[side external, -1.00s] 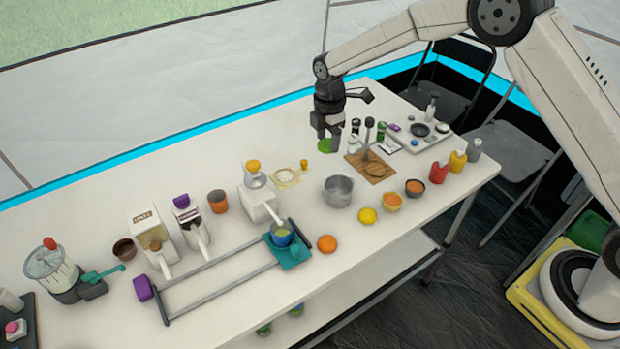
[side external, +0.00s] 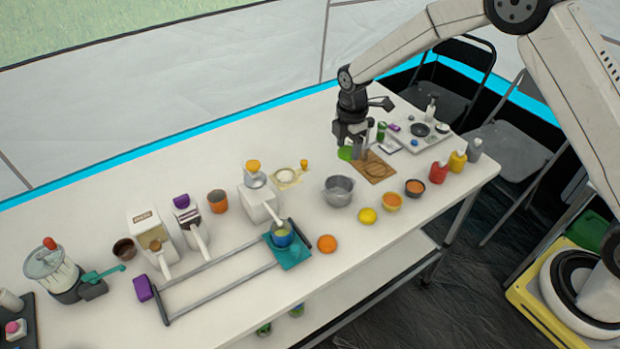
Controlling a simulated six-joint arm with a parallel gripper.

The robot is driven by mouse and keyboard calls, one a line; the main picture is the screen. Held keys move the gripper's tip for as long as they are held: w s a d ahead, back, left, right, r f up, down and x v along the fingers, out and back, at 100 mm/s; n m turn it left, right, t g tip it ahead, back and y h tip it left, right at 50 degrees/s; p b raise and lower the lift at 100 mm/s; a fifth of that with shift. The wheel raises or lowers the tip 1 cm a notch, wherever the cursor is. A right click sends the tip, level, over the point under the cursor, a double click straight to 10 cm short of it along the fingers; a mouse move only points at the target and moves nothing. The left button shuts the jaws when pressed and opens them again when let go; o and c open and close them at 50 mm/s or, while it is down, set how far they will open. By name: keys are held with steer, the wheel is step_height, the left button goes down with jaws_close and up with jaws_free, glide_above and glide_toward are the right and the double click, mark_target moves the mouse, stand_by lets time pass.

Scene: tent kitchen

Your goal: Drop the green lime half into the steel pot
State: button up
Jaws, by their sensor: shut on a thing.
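The green lime half (side external: 345,153) shows at the tips of my gripper (side external: 352,149). My gripper points down and is shut on it. The fingers hide part of the lime half. The steel pot (side external: 339,194) stands upright and open on the white table, nearer the camera than my gripper. In the picture the lime half is a little above the pot's far rim and apart from it. Its exact height over the table is hard to tell.
A wooden board (side external: 374,168) lies right of my gripper. Bare table lies between the juicer and pot.

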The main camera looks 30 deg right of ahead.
mark_target(347, 159)
steer(key=shift+f, duration=2.2)
steer(key=o, duration=1)
steer(key=shift+r, duration=0.1)
steer(key=shift+r, duration=3.8)
